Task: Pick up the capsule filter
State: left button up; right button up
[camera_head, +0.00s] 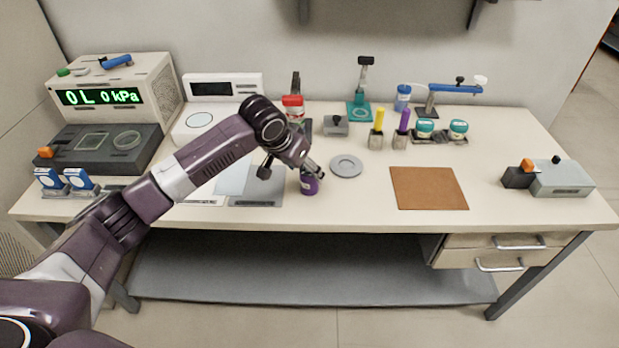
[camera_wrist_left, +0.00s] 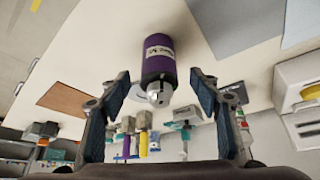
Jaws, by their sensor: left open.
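A purple cylinder with a pale label and a silver fitting on its top, which looks like the capsule filter (camera_head: 309,186), stands on the workbench near its front edge. It also shows in the left wrist view (camera_wrist_left: 159,58), with the silver end towards me. My left gripper (camera_head: 316,170) is open just above it, partly covering its top in the head view. In the left wrist view the two fingers (camera_wrist_left: 160,85) are on either side of the silver end, with a gap at each side. My right gripper is not in view.
A grey round disc (camera_head: 346,166) lies right of the cylinder, and a brown mat (camera_head: 429,188) further right. A red-capped container (camera_head: 293,106) stands behind my arm. Displays and a dark scale fill the left; yellow and purple markers (camera_head: 403,120) stand at the back.

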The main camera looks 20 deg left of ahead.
aim_at(309, 173)
pick_arm(q)
jog(key=shift+x, duration=1.75)
jog(key=shift+d, duration=0.1)
jog(key=c, duration=1.4)
jog(key=shift+w+r, duration=0.1)
jog(key=shift+r, duration=0.05)
grip_shut()
